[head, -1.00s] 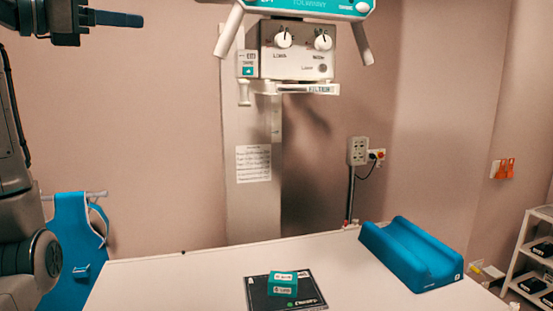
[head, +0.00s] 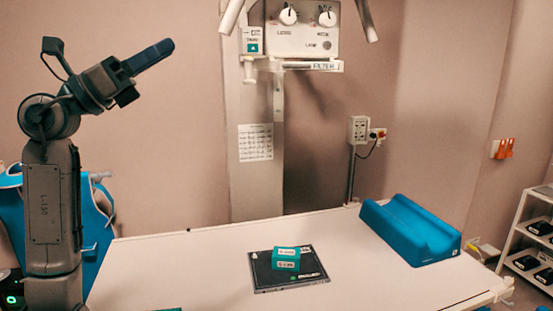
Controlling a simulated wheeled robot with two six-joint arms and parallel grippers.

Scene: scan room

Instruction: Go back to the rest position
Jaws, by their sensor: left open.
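My left arm stands upright at the left of the head view, folded at its top joint. My left gripper (head: 150,58) points up and to the right, in the air in front of the wall and well above the table. Its fingers overlap from this angle, and nothing shows between them; it is open. My right gripper is not in view.
The white table (head: 200,262) holds a black plate (head: 262,279) with a teal box (head: 286,258) on it. A blue grooved cushion (head: 410,232) lies at the right. The x-ray unit (head: 300,35) hangs behind. A shelf (head: 530,240) stands far right.

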